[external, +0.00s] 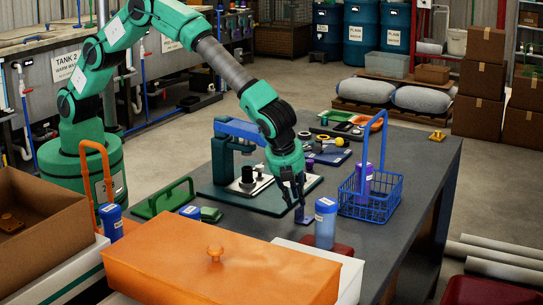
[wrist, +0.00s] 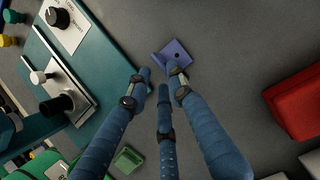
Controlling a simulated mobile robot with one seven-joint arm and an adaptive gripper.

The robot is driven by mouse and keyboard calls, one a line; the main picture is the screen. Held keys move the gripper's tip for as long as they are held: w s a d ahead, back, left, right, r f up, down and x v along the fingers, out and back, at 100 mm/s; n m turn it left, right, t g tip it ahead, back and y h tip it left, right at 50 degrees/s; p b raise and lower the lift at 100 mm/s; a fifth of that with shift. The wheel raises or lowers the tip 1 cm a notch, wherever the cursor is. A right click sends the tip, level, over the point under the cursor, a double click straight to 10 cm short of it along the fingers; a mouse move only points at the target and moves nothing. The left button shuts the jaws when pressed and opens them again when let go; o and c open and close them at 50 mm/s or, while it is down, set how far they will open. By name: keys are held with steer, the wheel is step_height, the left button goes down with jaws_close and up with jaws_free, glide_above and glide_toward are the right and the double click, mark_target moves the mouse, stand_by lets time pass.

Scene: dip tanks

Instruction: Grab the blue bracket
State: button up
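The blue bracket (wrist: 174,52) is a small blue-violet angled piece with a dark hole. In the wrist view it lies on the grey table just beyond my fingertips, and the right fingertip overlaps its near edge. In the external view the bracket (external: 303,217) shows small and dark on the table under my fingers. My gripper (wrist: 160,77) has its fingers spread, with nothing between them. In the external view my gripper (external: 294,199) points down, close above the bracket. Whether a finger touches it I cannot tell.
A teal press base (external: 225,197) stands left of my gripper. A blue wire basket (external: 370,200) and a blue bottle (external: 325,225) stand to the right and front. A red block (wrist: 298,105) lies right in the wrist view. Bare table lies around the bracket.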

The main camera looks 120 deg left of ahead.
mark_target(298, 208)
steer(key=shift+b+x, duration=0.85)
steer(key=shift+x, duration=1.7)
steer(key=shift+w+a, duration=0.1)
jaws_close()
